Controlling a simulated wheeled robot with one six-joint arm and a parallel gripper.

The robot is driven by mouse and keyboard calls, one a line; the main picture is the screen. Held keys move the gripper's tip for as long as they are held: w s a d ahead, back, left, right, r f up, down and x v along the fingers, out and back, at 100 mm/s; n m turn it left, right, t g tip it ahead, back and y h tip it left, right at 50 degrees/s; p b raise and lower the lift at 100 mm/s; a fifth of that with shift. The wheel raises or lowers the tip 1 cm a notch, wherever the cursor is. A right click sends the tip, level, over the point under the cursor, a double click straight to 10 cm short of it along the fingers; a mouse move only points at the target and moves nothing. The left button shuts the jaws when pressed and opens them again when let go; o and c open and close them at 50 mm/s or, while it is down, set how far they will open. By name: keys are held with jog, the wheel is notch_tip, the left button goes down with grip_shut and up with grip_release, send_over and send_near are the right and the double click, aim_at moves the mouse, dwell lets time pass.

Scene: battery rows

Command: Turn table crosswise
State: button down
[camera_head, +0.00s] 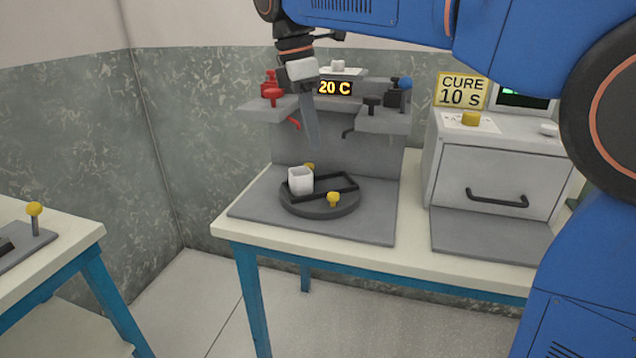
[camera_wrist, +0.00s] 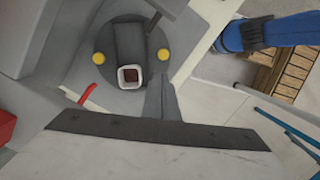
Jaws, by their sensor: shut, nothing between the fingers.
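The round dark grey turntable (camera_head: 320,211) sits on a grey plate on the bench. It has one yellow knob (camera_head: 333,199) at its front and another yellow knob (camera_head: 309,167) at its back. A black rectangular frame (camera_head: 342,192) lies across it, with a white square cup (camera_head: 300,181) at its left end. In the wrist view the turntable (camera_wrist: 108,77) shows from above, with knobs at left (camera_wrist: 98,58) and right (camera_wrist: 163,54). The cup (camera_wrist: 131,76) looks dark brown inside. My gripper (camera_head: 315,145) is shut and empty, pointing down above the turntable, apart from it.
Behind the turntable stands a grey station with a "20 C" display (camera_head: 334,88), a red valve (camera_head: 272,94) at left and a blue-knobbed one (camera_head: 404,83) at right. Its side arms flank my gripper. A curing box (camera_head: 500,165) stands right. Another bench (camera_head: 60,230) is at left.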

aim_at(346, 197)
jog(key=f+m, duration=0.1)
jog(key=f, duration=0.2)
jog(key=f+m, duration=0.1)
jog(key=f, duration=0.3)
jog(key=d+f+m, duration=0.1)
jog(key=f, duration=0.3)
jog(key=shift+s+f+h, duration=0.15)
jog(key=shift+h, duration=0.15)
jog(key=shift+d, duration=0.15)
dwell(0.4)
jog(key=shift+d+n+t, duration=0.3)
jog(key=shift+d+n, duration=0.35)
jog(key=shift+n, duration=0.55)
jog(key=shift+d+n+t, duration=0.3)
jog(key=shift+d+n, duration=0.6)
jog(key=shift+n, duration=0.5)
jog(key=shift+w+d+n+t, duration=0.2)
jog(key=shift+w+d+n, duration=0.2)
jog(key=shift+n, duration=0.5)
jog(key=shift+w+d+n+t, duration=0.25)
jog(key=shift+d+n, duration=0.25)
jog(key=shift+n, duration=0.4)
jog(key=shift+w+d, duration=0.3)
